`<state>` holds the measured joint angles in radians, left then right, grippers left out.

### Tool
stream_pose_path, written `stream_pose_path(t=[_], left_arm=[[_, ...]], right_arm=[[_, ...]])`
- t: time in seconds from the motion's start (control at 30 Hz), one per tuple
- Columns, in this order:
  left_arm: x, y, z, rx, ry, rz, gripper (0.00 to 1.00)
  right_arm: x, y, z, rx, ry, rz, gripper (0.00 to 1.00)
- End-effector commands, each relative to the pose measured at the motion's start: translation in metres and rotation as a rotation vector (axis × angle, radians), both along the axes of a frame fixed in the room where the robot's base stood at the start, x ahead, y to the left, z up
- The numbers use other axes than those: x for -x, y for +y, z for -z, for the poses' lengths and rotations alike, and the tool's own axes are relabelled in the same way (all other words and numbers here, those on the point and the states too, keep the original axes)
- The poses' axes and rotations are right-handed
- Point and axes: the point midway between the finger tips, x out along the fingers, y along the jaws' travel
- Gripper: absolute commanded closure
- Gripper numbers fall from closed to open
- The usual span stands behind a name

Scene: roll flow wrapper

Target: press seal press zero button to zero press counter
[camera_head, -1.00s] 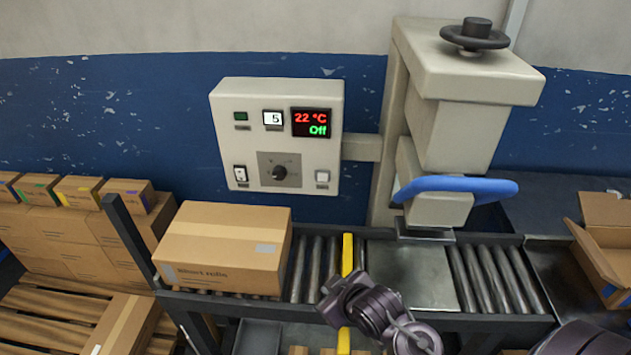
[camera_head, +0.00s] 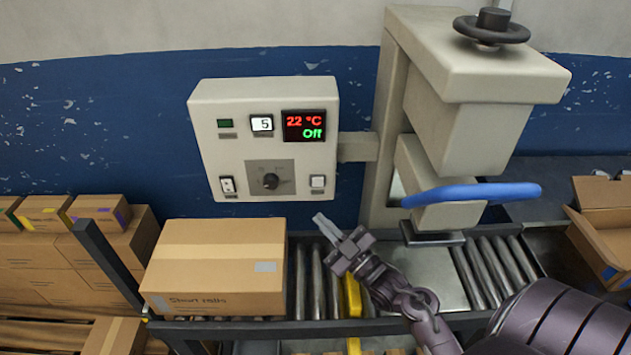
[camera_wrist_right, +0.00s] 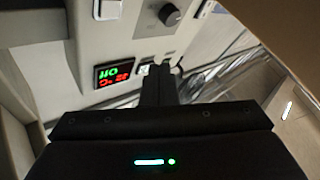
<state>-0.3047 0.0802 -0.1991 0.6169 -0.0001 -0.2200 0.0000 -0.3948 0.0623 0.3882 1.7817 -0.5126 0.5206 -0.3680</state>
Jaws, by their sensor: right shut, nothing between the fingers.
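My right gripper (camera_head: 318,220) is shut and empty, below and apart from that button. In the right wrist view the shut fingers (camera_wrist_right: 160,78) stand before the upside-down box, and the white button (camera_wrist_right: 108,8) shows at the top, left of the knob (camera_wrist_right: 170,14). My left gripper is out of view.
A rocker switch (camera_head: 227,185) and a dial knob (camera_head: 270,181) share the box's lower row. A closed carton (camera_head: 215,260) stands on the roller conveyor at left. The press (camera_head: 480,80) with its blue handle (camera_head: 470,194) stands at right. An open carton (camera_head: 600,230) lies far right.

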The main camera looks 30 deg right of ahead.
Motion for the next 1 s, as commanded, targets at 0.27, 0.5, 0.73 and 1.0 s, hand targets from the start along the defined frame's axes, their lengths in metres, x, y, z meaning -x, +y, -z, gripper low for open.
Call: stream_pose_path(t=[0.27,0.5,0.73,1.0], left_arm=[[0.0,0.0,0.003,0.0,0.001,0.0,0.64],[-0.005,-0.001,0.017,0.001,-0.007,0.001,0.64],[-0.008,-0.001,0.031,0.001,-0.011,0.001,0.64],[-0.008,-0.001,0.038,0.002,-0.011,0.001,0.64]], right_arm=[[-0.005,-0.002,0.001,0.001,0.0,0.0,1.0],[-0.03,-0.018,0.002,0.001,-0.003,0.001,1.0],[-0.057,-0.034,0.002,0.002,0.0,0.001,1.0],[-0.074,-0.044,0.001,-0.001,0.001,-0.001,1.0]])
